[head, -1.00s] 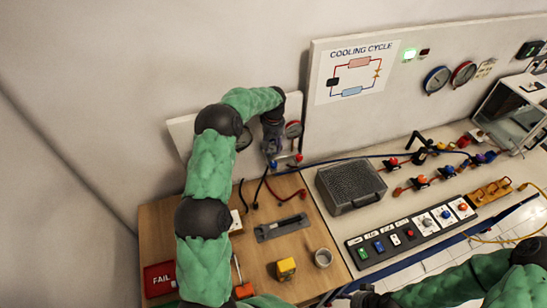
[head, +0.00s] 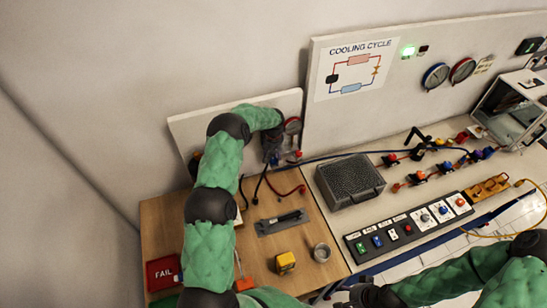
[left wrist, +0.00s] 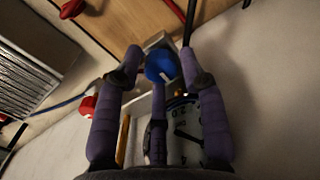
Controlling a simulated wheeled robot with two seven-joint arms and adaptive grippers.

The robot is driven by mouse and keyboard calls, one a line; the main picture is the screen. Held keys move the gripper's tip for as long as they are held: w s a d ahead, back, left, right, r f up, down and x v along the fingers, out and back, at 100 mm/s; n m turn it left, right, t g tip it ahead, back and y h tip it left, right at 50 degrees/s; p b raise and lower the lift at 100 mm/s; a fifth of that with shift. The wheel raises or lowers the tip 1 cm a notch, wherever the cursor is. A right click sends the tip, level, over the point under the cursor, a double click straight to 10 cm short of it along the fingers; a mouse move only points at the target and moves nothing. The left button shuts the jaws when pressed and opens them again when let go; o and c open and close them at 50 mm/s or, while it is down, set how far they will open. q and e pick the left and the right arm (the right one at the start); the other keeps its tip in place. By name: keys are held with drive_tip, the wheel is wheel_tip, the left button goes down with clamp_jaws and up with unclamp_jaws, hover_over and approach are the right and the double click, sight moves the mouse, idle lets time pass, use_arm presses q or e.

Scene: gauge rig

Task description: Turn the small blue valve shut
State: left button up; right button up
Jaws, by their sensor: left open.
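The small blue valve (left wrist: 160,66) is a round blue knob with a pale mark, on a grey metal fitting in the left wrist view. My left gripper (left wrist: 161,62) is open, with its purple fingers on either side of the knob; I cannot tell whether they touch it. In the head view my left gripper (head: 272,152) is at the lower right of the white wall board (head: 190,125) and mostly hides the valve. My right gripper (head: 368,296) is a dark shape at the bottom edge, its fingers unclear.
A dial gauge (left wrist: 186,128) is close behind the left fingers, and a red knob (left wrist: 88,105) is left of them. A grey ribbed box (head: 350,180) stands to the right. Hoses (head: 285,190) hang below the board over the wooden bench (head: 160,220).

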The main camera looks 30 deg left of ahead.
use_arm(q)
drive_tip(key=shift+f, duration=0.1)
clamp_jaws()
drive_tip(key=shift+f+m+b, duration=0.2)
drive_tip(key=shift+m+b, duration=0.3)
drive_tip(key=shift+b, duration=0.35)
drive_tip(key=m+b, duration=0.3)
drive_tip(key=shift+f+b, duration=0.1)
drive_tip(key=shift+b, duration=0.2)
drive_tip(key=m+b, duration=0.3)
drive_tip(key=m, duration=0.1)
drive_tip(key=shift+s+m, duration=0.1)
drive_tip(key=shift+m, duration=0.3)
drive_tip(key=m+b, duration=0.2)
drive_tip(key=m, duration=0.2)
drive_tip(key=shift+m, duration=0.3)
